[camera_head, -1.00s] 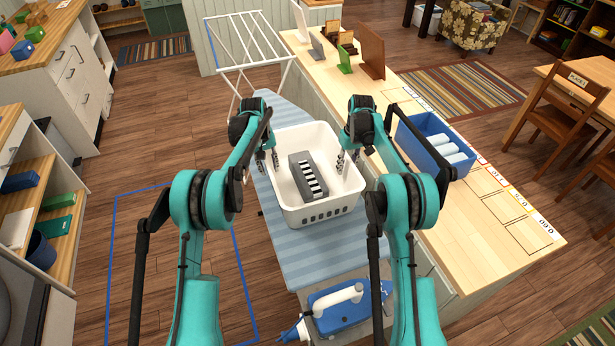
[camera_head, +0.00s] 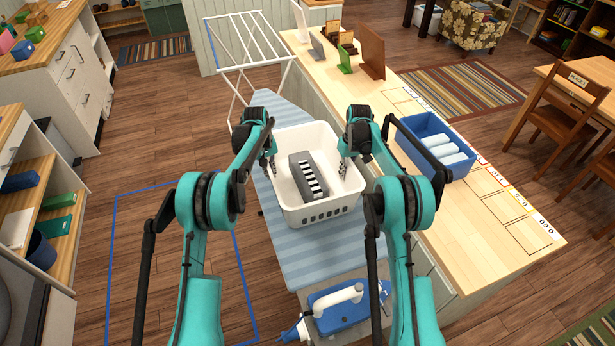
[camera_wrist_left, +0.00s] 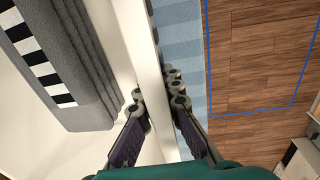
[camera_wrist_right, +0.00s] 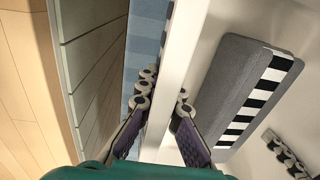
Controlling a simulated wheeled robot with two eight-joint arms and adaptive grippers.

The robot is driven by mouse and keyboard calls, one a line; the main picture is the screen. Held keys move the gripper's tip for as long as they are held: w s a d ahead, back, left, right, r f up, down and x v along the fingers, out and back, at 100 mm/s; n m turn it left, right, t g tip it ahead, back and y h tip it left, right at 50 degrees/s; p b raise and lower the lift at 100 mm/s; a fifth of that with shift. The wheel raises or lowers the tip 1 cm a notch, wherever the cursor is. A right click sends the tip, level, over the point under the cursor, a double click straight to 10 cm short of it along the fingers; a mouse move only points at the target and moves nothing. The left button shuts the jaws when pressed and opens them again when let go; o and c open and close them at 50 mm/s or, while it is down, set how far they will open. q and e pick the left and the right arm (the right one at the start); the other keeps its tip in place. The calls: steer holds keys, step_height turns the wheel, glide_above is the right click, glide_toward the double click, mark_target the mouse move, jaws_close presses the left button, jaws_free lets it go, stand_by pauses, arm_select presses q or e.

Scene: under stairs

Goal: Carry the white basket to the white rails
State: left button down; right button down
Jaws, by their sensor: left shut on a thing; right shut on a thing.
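The white basket (camera_head: 318,213) stands on the blue striped ironing board (camera_head: 300,262). A grey block with a black and white striped band (camera_head: 308,175) lies inside it. My left gripper (camera_head: 268,166) is shut on the basket's left rim, with the wall between its fingers in the left wrist view (camera_wrist_left: 158,105). My right gripper (camera_head: 343,168) is shut on the right rim, which also runs between its fingers in the right wrist view (camera_wrist_right: 165,110). The white rails (camera_head: 243,42) of a drying rack stand beyond the far end of the board.
A wooden counter (camera_head: 455,220) runs along the right, with a blue bin (camera_head: 428,135) of white rolls. A blue and white iron (camera_head: 340,305) sits at the board's near end. Open wooden floor (camera_head: 150,130) and a blue taped outline (camera_head: 112,240) lie left.

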mark_target(347, 162)
arm_select(q)
steer(key=shift+r, duration=0.1)
